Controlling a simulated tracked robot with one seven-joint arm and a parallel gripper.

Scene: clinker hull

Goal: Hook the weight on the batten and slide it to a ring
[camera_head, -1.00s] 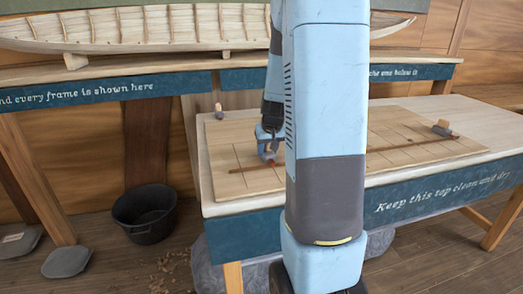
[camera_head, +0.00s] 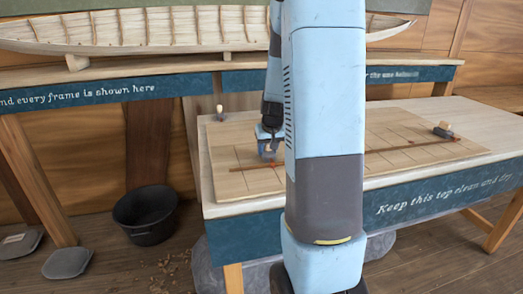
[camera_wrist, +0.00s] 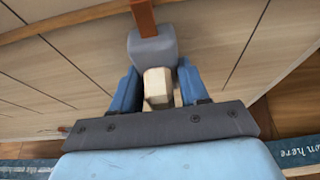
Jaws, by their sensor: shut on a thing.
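The held weight (camera_wrist: 152,46) is a grey block with a pale wooden grip and a reddish-brown hook arm pointing away from my gripper. My gripper (camera_wrist: 158,78) is shut on the pale grip, with one blue finger at each side. The batten (camera_head: 408,147) is a thin brown strip lying across the board; it also shows, curved, at the upper left of the wrist view (camera_wrist: 70,23). The hook arm reaches the top edge of the wrist view near the batten; its tip is cut off, so I cannot tell whether it touches. I cannot make out any ring clearly.
A lined wooden board (camera_head: 215,150) lies on the low table (camera_head: 490,115). Another weight (camera_head: 442,130) stands at its right end. A small pale-topped object (camera_head: 219,112) is at its back left corner. A boat model (camera_head: 130,28) stands on a shelf behind; a black bucket (camera_head: 147,215) is on the floor.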

